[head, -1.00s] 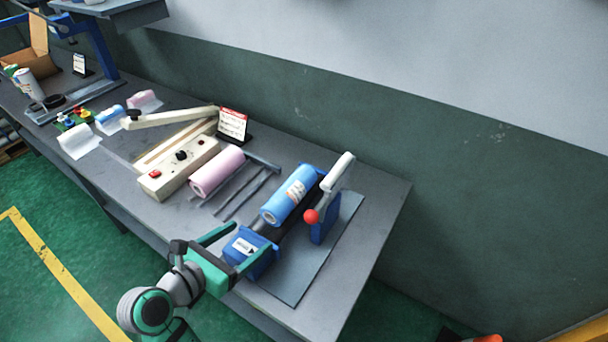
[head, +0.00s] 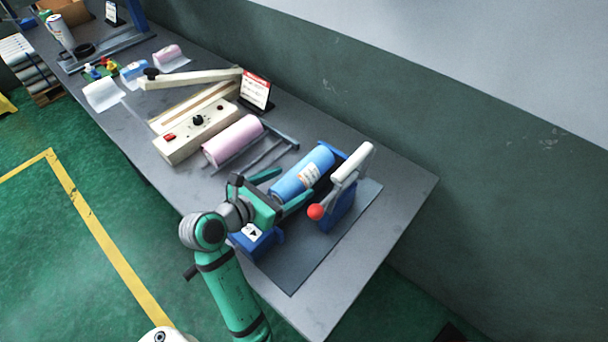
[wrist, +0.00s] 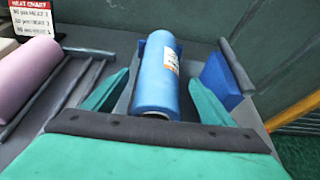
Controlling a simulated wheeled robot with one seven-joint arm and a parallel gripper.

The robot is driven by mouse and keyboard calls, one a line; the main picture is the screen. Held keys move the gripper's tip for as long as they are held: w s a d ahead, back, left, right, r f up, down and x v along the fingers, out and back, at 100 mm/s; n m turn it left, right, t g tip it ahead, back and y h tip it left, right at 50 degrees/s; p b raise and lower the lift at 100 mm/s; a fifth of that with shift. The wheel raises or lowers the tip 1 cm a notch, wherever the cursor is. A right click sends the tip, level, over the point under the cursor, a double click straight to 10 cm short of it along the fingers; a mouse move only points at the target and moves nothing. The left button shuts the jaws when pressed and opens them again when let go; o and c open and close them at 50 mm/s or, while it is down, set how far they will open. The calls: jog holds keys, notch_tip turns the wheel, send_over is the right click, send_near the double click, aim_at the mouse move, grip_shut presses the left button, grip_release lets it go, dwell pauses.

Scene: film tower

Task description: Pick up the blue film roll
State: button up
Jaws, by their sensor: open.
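The blue film roll (head: 303,174) with a white label lies in a blue holder (head: 340,210) near the right end of the bench. The roll also shows in the wrist view (wrist: 158,77), running away from me between my fingers. My gripper (head: 289,184) is open at the near end of the roll, one finger on each side. In the wrist view the gripper (wrist: 155,95) shows a gap between each finger and the roll. The near part of the holder is partly hidden by my arm.
A pink roll (head: 233,140) lies on a metal rack left of the blue roll. A lever with a red knob (head: 316,212) stands close on the right. A cream sealing machine (head: 196,132) and a chart sign (head: 255,90) are farther left. The bench's right end is clear.

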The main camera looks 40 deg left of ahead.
aim_at(300, 176)
jog(key=shift+x, duration=2.5)
jog(key=shift+w+a+r, duration=0.1)
jog(key=shift+r, duration=0.05)
jog(key=c, duration=1.7)
jog(key=shift+o, duration=0.2)
jog(key=shift+r, duration=0.15)
